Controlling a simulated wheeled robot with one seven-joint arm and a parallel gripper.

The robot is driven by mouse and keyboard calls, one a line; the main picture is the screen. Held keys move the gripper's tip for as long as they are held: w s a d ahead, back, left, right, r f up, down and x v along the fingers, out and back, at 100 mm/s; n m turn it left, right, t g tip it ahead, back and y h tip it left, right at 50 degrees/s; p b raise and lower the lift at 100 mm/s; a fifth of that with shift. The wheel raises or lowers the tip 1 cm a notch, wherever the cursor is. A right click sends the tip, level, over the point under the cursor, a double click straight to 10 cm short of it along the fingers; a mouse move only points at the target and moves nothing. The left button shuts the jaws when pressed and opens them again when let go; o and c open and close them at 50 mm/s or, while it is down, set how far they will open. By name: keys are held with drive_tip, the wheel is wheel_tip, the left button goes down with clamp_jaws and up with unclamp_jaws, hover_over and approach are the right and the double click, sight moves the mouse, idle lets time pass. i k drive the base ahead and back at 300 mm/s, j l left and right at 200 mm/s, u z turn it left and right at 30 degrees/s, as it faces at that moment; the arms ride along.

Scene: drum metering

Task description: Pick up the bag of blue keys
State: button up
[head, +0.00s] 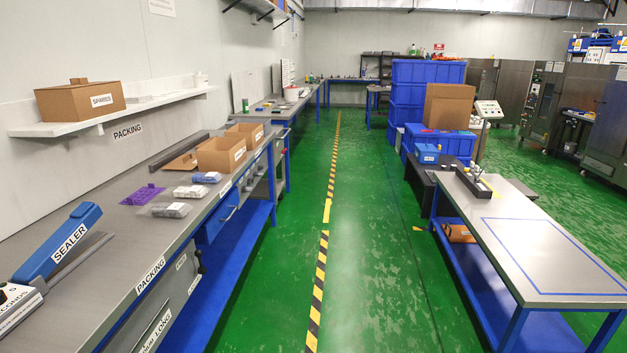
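A small clear bag of blue pieces (207,177), which looks like the bag of blue keys, lies on the grey packing bench (95,235) at the left. It lies near the bench's front edge, just in front of an open cardboard box. A bag of whitish pieces (190,191) and a bag of grey pieces (166,210) lie nearer along the same edge, apart from it. My gripper is not in view.
A purple rack (142,195) lies left of the bags. Open cardboard boxes (221,154) stand behind them. A blue sealer (58,243) is at the near left. The green aisle (375,260) is clear; a table (535,250) stands at right.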

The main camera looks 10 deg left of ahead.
sight(209, 178)
drive_tip(key=i+u, duration=0.1)
drive_tip(key=i, duration=0.5)
drive_tip(key=i+u, duration=0.15)
drive_tip(key=i, duration=0.5)
drive_tip(key=i+l+u, duration=0.1)
drive_tip(key=i, duration=0.5)
drive_tip(key=l, duration=0.1)
